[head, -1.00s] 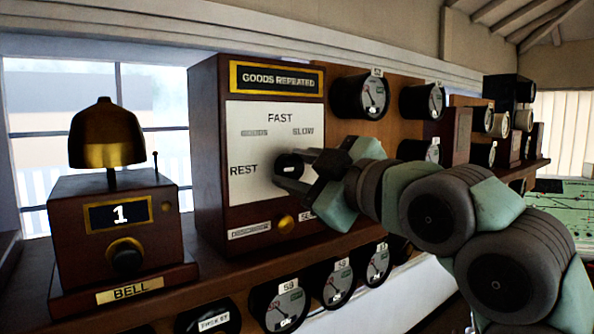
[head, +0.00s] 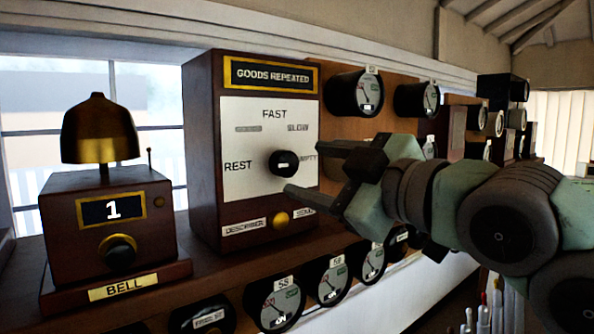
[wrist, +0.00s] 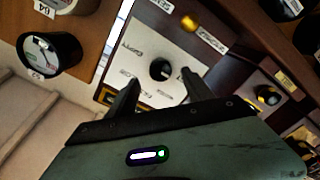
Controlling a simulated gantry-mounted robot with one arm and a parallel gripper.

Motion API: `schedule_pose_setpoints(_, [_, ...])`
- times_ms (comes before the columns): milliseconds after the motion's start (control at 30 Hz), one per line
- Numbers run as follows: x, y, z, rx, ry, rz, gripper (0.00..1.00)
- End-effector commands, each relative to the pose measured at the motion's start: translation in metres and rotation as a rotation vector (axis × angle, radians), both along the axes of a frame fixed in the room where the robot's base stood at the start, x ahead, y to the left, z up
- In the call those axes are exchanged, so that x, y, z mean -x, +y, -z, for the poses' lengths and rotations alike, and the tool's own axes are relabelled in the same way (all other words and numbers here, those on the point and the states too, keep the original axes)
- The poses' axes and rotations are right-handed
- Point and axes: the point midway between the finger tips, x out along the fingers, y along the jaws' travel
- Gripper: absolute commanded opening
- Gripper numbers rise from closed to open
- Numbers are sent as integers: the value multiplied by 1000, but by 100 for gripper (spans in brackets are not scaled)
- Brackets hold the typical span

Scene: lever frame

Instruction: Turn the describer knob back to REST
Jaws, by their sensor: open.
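The describer knob (head: 284,163) is a round black knob with a short white mark. It sits on the white dial plate (head: 246,185) of a dark wooden box headed GOODS REPEATED. REST is printed left of the knob, FAST above it, SLOW above right and a partly hidden EMPTY to the right. The white mark lies roughly level; I cannot tell which end is its pointer. My gripper (head: 303,166) is open and empty, its fingers apart just off the plate, right of the knob. In the wrist view the knob (wrist: 160,69) shows uncovered beyond and between the fingertips (wrist: 160,76).
A bell box (head: 110,225) with a brass bell (head: 98,130) and its own black knob stands at left. A yellow button (head: 281,218) is below the dial plate. Round gauges (head: 355,93) hang behind my arm, and several more line the shelf front.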

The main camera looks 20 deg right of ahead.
Motion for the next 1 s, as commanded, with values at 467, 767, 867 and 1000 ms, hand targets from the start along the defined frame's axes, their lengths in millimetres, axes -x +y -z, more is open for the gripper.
schedule_pose_setpoints(467, [50,-12,0,-1,1,-1,60])
schedule_pose_setpoints(767, [50,-12,0,-1,1,-1,60])
schedule_pose_setpoints(867, [50,-12,0,-1,1,-1,60])
schedule_pose_setpoints(1000, [50,-12,0,-1,1,-1,60])
